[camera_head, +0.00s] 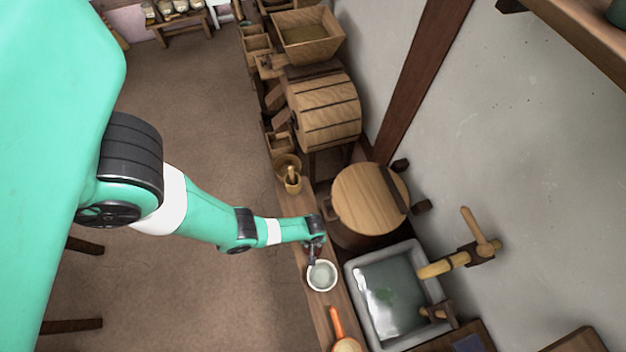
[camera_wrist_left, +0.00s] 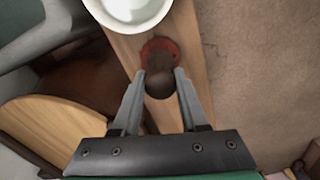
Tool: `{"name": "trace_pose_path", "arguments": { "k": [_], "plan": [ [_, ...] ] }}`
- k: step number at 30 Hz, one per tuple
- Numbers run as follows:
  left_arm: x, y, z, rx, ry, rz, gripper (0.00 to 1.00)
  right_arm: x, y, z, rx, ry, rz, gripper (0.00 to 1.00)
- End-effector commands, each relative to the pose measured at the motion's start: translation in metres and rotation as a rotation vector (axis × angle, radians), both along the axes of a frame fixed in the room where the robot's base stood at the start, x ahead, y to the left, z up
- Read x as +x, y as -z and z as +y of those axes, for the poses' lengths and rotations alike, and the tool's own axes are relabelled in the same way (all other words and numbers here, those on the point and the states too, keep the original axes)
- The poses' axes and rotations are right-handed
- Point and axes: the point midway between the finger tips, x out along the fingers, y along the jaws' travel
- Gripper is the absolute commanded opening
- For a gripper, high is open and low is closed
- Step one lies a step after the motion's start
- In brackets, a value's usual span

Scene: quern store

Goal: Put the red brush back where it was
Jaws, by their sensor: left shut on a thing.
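My left gripper (camera_head: 312,258) reaches over the narrow wooden bench (camera_head: 298,216), just behind a white bowl (camera_head: 321,275). In the left wrist view its two fingers (camera_wrist_left: 160,82) are shut on the dark rounded handle of the red brush (camera_wrist_left: 158,46). The brush's red part shows beyond the fingertips, over the bench plank and close beside the bowl, which also shows there (camera_wrist_left: 130,8). I cannot tell whether the brush touches the plank. In the head view the brush is too small and hidden to make out. My right gripper is not in view.
A stone sink (camera_head: 352,300) with water and a round wooden-lidded tub (camera_head: 368,196) stand right of the bench. A wooden mortar (camera_head: 288,166) stands farther back on it; an orange-handled scoop (camera_head: 338,322) lies in front. Open floor (camera_head: 200,285) lies left.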

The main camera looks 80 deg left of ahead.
Motion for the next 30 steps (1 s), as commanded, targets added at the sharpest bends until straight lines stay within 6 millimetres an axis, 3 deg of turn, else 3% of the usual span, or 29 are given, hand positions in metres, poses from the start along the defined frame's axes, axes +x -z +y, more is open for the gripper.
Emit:
{"name": "trace_pose_path", "arguments": {
  "k": [5,6,10,20,23,30],
  "plan": [
    [0.000,0.005,0.000,0.000,0.000,0.000,0.00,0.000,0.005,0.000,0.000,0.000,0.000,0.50],
    [0.000,0.003,0.000,0.000,0.000,0.000,0.50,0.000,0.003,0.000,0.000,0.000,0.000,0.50],
    [0.000,0.003,0.000,0.000,0.000,0.000,0.73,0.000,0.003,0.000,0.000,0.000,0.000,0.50],
    [0.000,0.000,0.000,0.000,0.000,0.000,0.73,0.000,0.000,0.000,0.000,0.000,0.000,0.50],
    [0.000,-0.009,0.000,0.000,0.000,0.000,0.73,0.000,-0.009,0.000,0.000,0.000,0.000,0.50],
    [0.000,-0.051,0.000,0.000,0.000,0.000,0.73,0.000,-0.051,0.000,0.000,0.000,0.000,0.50]
  ]
}}
